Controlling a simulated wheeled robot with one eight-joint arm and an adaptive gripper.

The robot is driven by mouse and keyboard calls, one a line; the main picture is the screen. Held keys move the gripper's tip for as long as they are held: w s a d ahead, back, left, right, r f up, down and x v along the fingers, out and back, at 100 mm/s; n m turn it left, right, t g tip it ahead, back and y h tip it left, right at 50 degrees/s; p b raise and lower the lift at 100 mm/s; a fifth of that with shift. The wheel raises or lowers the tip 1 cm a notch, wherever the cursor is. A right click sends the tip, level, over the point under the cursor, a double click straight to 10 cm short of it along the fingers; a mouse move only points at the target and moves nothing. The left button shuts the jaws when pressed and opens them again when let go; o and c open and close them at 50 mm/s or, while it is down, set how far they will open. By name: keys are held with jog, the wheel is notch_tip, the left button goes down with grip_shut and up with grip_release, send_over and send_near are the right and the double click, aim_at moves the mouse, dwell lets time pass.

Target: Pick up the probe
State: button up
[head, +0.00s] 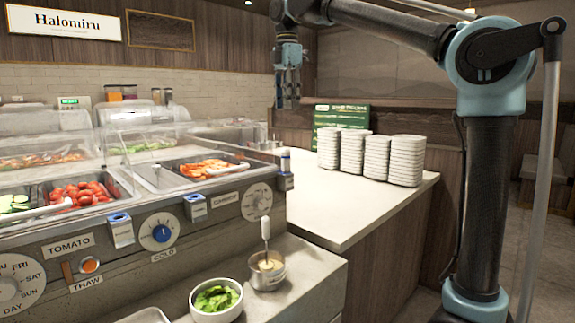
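A slim white-handled utensil (265,230) stands upright in a small metal cup (267,277) of beige sauce on the front ledge. It may be the probe, but I cannot tell for sure; its lower end is hidden in the cup. My gripper (288,103) hangs pointing down at the top centre, high above the counter and well apart from the cup. It holds nothing that I can see, and its finger gap is too small to judge.
A white bowl of greens (216,301) stands beside the cup. The food counter (130,245) with clear covers, dials and clips fills the left. Several plate stacks (405,160) and a green sign (341,114) stand on the white counter (330,215), whose front part is clear.

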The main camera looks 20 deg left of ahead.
send_near(286, 151)
jog(key=f, duration=0.1)
jog(key=w+f, duration=0.1)
jog(key=f, duration=0.3)
jog(key=shift+w+d+f, duration=0.1)
jog(key=shift+w, duration=0.2)
jog(key=shift+a+f, duration=0.15)
jog(key=shift+f, duration=1.15)
jog(key=shift+a+f, duration=0.15)
jog(key=shift+f, duration=1.15)
grip_shut()
